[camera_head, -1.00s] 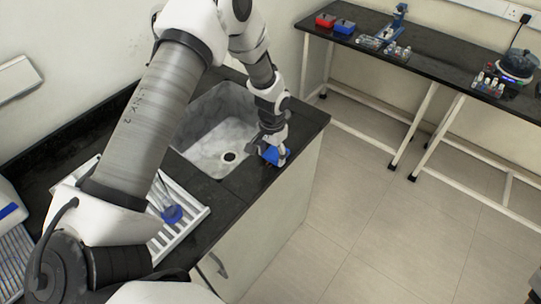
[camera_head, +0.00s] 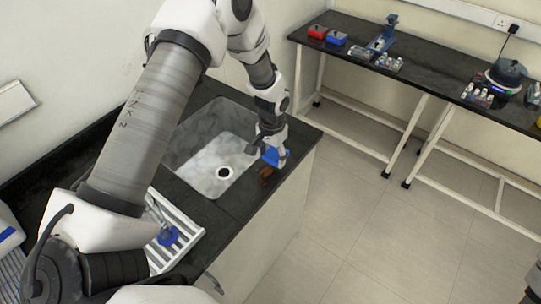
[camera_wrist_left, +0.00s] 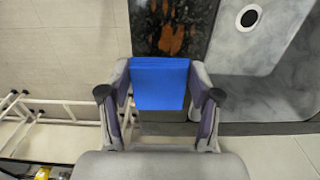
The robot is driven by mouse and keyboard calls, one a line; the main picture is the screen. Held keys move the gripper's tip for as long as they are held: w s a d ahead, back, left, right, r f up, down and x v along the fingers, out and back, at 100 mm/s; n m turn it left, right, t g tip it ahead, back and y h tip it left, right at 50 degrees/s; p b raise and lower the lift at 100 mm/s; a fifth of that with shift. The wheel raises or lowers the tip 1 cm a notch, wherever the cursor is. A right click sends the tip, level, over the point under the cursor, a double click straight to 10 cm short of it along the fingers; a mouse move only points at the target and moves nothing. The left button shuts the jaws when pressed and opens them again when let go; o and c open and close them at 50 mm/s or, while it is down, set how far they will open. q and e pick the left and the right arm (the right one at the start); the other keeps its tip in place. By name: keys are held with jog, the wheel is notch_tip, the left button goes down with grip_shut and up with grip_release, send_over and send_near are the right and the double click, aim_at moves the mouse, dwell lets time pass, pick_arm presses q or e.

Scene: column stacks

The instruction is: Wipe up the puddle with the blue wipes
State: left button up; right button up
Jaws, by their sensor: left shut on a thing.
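The puddle (camera_head: 266,173) is a brown patch on the black countertop, beside the sink and near the counter's front edge. In the left wrist view the puddle (camera_wrist_left: 172,35) shows as orange-brown blotches just beyond the wipes. My left gripper (camera_head: 277,156) is over the counter, just past the puddle towards the counter's far end. It is shut on the blue wipes (camera_wrist_left: 160,82), which show flat between its two fingers. The wipes (camera_head: 270,156) are partly hidden by the gripper in the head view. I cannot tell whether they touch the counter.
The sink (camera_head: 210,165) with its drain lies left of the gripper. A white slatted rack (camera_head: 185,243) with a blue-ended item (camera_head: 168,236) is nearer. A far bench (camera_head: 430,78) holds red and blue boxes, vials and a round device. The floor between is clear.

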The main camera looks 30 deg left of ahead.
pick_arm(q)
jog(key=shift+w+r+p, duration=0.1)
jog(key=shift+r+p, duration=0.35)
jog(key=shift+r, duration=0.4)
jog(key=shift+s+r, duration=0.25)
jog(key=shift+w+f, duration=0.15)
